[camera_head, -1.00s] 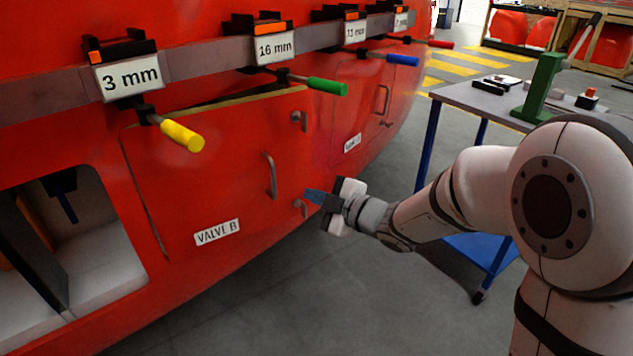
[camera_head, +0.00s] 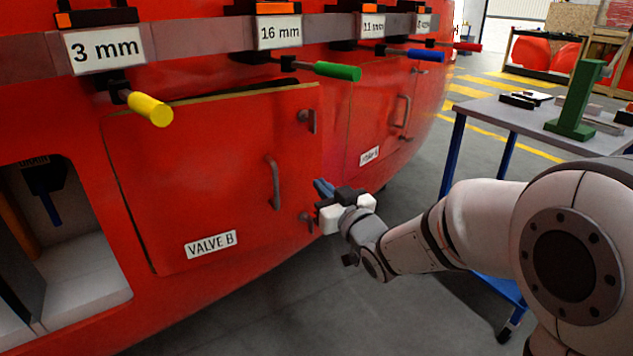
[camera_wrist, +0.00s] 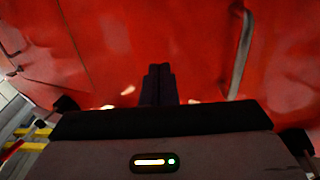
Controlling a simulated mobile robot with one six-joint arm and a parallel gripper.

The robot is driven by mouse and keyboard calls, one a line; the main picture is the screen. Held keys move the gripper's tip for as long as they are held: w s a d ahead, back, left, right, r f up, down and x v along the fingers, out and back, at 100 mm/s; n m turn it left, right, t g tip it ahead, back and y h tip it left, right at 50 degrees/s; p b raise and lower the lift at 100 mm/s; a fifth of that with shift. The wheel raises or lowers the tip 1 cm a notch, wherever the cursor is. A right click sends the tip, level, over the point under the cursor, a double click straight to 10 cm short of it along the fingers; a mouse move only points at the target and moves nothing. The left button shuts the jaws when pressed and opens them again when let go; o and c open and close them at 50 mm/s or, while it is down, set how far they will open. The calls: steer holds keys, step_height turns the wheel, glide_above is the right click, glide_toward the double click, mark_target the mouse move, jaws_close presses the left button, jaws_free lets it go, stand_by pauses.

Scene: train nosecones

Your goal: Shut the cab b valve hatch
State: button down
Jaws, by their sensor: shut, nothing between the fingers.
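The valve B hatch (camera_head: 215,170) is a red panel with a grey bar handle (camera_head: 274,183) and a "VALVE B" label (camera_head: 210,244). A dark gap shows along its top edge, so it looks slightly ajar. Grey fittings sit at its right edge, an upper one (camera_head: 309,122) and a lower one (camera_head: 306,222). My gripper (camera_head: 323,188) is shut and empty at the hatch's lower right edge, just above the lower fitting. Contact cannot be told. In the wrist view, the closed dark fingers (camera_wrist: 158,84) point at red panelling, with a grey bar handle (camera_wrist: 240,52) to their right.
A second red hatch with a handle (camera_head: 402,112) is to the right. A tool table (camera_head: 480,105) stands behind my arm.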

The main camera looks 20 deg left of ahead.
mark_target(307, 171)
steer(key=x, duration=0.3)
steer(key=shift+w+a+b, duration=0.2)
steer(key=shift+a+b, duration=0.1)
steer(key=shift+w+a, duration=0.15)
steer(key=shift+a, duration=0.05)
steer(key=shift+a+r, duration=0.1)
